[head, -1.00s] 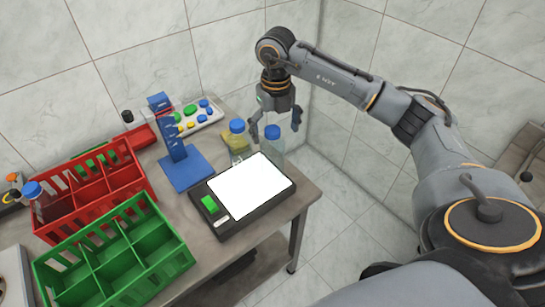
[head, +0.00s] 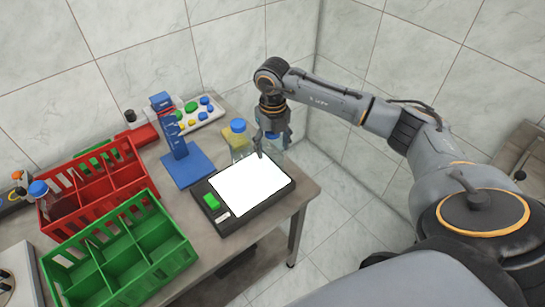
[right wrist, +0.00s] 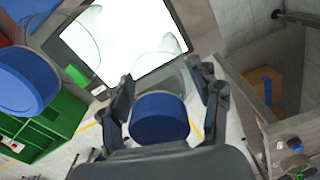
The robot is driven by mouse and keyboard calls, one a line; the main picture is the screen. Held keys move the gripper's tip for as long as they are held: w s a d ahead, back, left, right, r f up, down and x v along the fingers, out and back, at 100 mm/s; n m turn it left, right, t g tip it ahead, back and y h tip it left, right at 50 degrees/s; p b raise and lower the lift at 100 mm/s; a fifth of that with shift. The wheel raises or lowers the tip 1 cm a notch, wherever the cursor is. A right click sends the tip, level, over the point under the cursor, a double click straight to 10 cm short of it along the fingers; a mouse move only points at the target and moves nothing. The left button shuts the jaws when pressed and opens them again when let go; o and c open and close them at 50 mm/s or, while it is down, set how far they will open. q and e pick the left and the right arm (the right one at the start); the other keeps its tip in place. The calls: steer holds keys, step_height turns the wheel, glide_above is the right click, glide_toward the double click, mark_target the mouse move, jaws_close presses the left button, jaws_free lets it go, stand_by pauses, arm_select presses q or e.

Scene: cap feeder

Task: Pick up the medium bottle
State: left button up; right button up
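A clear bottle with a blue cap (head: 273,154) stands on the table's back right corner, partly hidden by my right gripper (head: 272,141). In the right wrist view, its blue cap (right wrist: 159,117) sits between the two spread fingers of my right gripper (right wrist: 162,82), with gaps showing on both sides. A bottle of yellowish liquid with a blue cap (head: 239,141) stands just left of it; its cap (right wrist: 25,80) also shows in the right wrist view. Another blue-capped bottle (head: 43,197) is in the red crate. Which one is the medium bottle I cannot tell for certain. My left gripper is out of view.
A black device with a white screen (head: 250,186) lies just in front of the bottles. A blue stand (head: 186,168) is to the left. The red crate (head: 124,172) and green crate (head: 178,255) fill the left side. Tiled walls are close behind.

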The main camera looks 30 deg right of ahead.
jaws_close()
steer(key=shift+r, duration=0.1)
